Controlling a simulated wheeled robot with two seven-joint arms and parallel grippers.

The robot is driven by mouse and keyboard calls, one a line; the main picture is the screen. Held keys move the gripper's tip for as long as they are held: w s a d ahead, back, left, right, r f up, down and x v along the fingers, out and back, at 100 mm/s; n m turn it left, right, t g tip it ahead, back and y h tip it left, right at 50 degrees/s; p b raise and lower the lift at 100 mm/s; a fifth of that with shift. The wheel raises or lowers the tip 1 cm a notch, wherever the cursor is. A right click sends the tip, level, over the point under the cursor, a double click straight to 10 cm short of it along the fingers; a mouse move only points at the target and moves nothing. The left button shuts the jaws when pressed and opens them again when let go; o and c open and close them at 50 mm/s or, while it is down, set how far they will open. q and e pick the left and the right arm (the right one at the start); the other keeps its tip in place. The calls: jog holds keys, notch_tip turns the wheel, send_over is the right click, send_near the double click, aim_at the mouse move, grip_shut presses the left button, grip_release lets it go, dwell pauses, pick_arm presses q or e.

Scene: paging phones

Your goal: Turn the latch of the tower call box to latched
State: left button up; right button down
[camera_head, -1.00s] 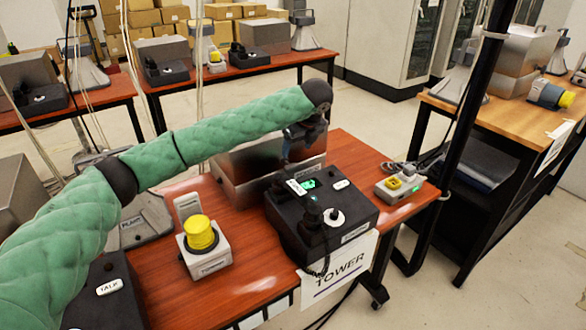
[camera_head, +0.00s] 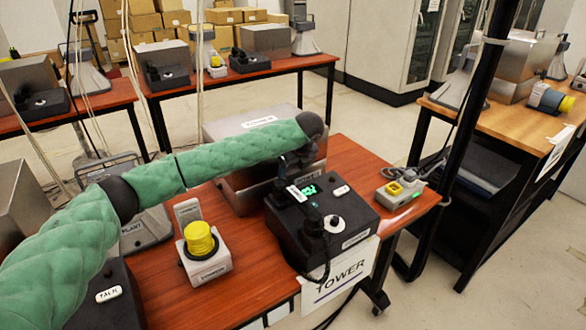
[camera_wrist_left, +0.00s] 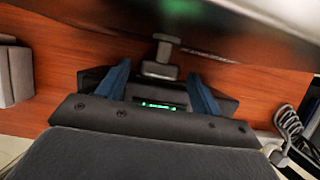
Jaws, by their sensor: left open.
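The black tower desk unit (camera_head: 355,218) stands on the red-brown table above a "TOWER" sign (camera_head: 340,275). It has a green lit display (camera_head: 309,191), a dark upright handset (camera_head: 313,232) and a white round part with a dark centre (camera_head: 333,223). A metal box with a "TOWER" label (camera_head: 258,122) stands behind it. I cannot tell for sure which part is the latch. My left gripper (camera_head: 291,182) is low over the unit's rear edge. In the left wrist view its blue fingers (camera_wrist_left: 160,78) are apart, with a grey T-shaped piece (camera_wrist_left: 161,58) between and beyond the tips.
A white box with a yellow button (camera_head: 200,238) stands left of the unit. A small grey box with a yellow button (camera_head: 401,192) is at the table's right. A dark pole (camera_head: 462,140) rises beyond the table's right edge. The front right floor is clear.

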pick_arm(q)
jog(key=c, duration=1)
jog(key=shift+s+a, duration=0.1)
jog(key=shift+a, duration=0.05)
jog(key=shift+s+a+t+h+p, duration=0.1)
jog(key=shift+t+h+p, duration=0.55)
jog(key=shift+h, duration=0.25)
jog(key=shift+n, duration=0.3)
pick_arm(e)
jog(key=shift+s+d+r, duration=0.2)
jog(key=shift+d+r, duration=0.25)
jog(key=shift+r, duration=0.2)
jog(key=shift+s+d+r, duration=0.15)
jog(key=shift+d+r, duration=0.25)
jog(key=shift+r, duration=0.2)
jog(key=shift+f, duration=0.15)
